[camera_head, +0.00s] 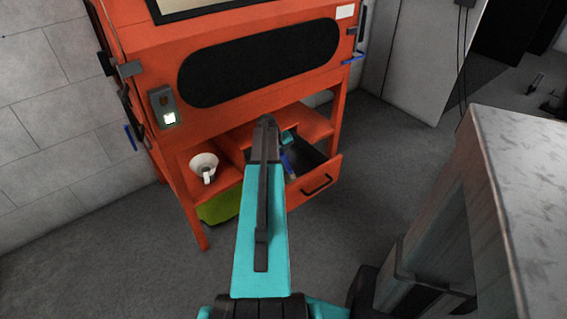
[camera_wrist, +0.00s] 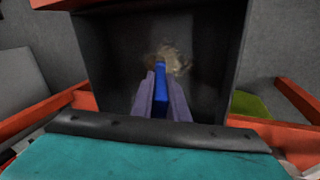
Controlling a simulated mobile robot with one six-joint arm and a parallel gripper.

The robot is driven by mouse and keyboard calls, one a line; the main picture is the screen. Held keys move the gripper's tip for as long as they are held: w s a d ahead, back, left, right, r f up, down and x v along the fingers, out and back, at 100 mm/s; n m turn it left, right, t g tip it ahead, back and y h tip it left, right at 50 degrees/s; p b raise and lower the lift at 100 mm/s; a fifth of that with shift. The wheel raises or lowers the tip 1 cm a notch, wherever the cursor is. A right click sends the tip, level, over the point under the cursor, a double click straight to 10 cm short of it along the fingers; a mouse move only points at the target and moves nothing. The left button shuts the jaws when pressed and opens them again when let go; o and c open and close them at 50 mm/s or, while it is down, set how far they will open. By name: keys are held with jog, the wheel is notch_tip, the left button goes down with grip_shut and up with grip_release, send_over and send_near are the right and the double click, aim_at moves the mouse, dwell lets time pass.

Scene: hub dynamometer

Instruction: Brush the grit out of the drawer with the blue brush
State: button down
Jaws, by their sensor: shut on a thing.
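The orange-fronted drawer (camera_head: 332,172) stands pulled open in the orange cabinet in the head view. Its dark interior (camera_wrist: 215,62) fills the upper middle of the wrist view. A tan patch of grit (camera_wrist: 177,58) lies on the drawer floor, just beyond the gripper's tips. My gripper (camera_wrist: 162,98) is shut on the blue brush (camera_wrist: 160,80) and points into the drawer. The brush's far end is at the near edge of the grit; I cannot tell if it touches. In the head view my arm hides part of the drawer, and the grit is not visible.
A white mug (camera_head: 203,164) stands on the cabinet's lower shelf, left of the drawer. A green bin (camera_head: 218,207) is below that shelf. A pale-topped counter (camera_head: 525,165) stands close on the right. The grey floor in front of the cabinet is clear.

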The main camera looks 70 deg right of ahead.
jog(key=shift+s+d+f+p, duration=0.1)
jog(key=shift+s+d+p, duration=0.05)
jog(key=shift+s+d, duration=0.55)
jog(key=shift+s+d+p, duration=0.15)
jog(key=shift+s+d, duration=0.2)
jog(key=shift+d, duration=0.55)
notch_tip(320, 180, up, 6)
jog(key=p, duration=0.3)
jog(key=shift+p, duration=0.3)
notch_tip(320, 180, up, 3)
jog(key=shift+r+p, duration=0.1)
jog(key=shift+p, duration=0.85)
